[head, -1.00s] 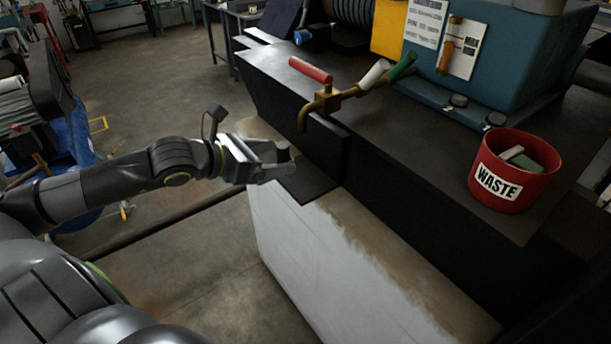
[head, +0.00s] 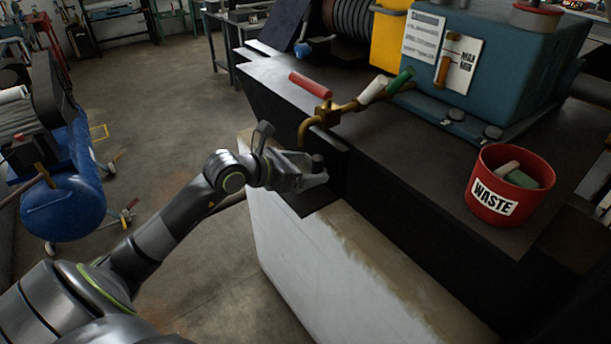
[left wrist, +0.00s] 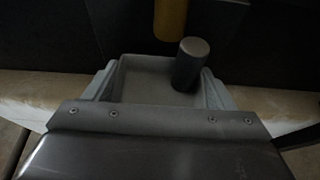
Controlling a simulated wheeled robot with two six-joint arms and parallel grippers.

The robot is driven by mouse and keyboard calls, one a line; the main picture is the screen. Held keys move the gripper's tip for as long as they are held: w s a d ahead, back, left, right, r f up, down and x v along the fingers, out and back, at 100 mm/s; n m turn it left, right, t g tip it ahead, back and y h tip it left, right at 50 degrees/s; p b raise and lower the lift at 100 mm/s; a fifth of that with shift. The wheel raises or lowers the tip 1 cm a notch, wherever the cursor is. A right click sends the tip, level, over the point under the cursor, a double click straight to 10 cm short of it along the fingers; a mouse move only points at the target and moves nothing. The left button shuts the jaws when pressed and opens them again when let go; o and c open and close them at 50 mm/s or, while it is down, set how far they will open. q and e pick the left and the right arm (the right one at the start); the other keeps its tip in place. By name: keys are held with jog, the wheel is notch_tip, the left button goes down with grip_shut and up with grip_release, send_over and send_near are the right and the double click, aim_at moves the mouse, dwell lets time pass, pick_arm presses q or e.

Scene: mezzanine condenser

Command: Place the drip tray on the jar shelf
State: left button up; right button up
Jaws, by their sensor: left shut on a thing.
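My left gripper (head: 312,172) is over a flat dark plate, which appears to be the jar shelf (head: 306,203), in front of the black cabinet side. It is shut on a small grey piece, which appears to be the drip tray (left wrist: 145,82). The tray's near part is hidden by the gripper body. I cannot tell whether it touches the shelf. My right gripper is not in view.
A brass spout (head: 304,130) with a red handle (head: 309,84) hangs over the shelf, close beyond the gripper; it also shows in the left wrist view (left wrist: 170,18). A red waste bin (head: 483,190) stands on the black top. A white block (head: 340,265) lies below.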

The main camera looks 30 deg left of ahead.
pick_arm(q)
notch_tip(320, 180, down, 3)
jog(key=shift+r+p, duration=0.1)
jog(key=shift+p, duration=0.25)
jog(key=shift+w+d+p, duration=0.1)
jog(key=shift+w+p, duration=0.1)
jog(key=shift+p, duration=0.1)
jog(key=shift+f, duration=0.35)
jog(key=shift+f, duration=0.2)
jog(key=o, duration=1.1)
jog(key=shift+o, duration=0.2)
jog(key=shift+r, duration=0.1)
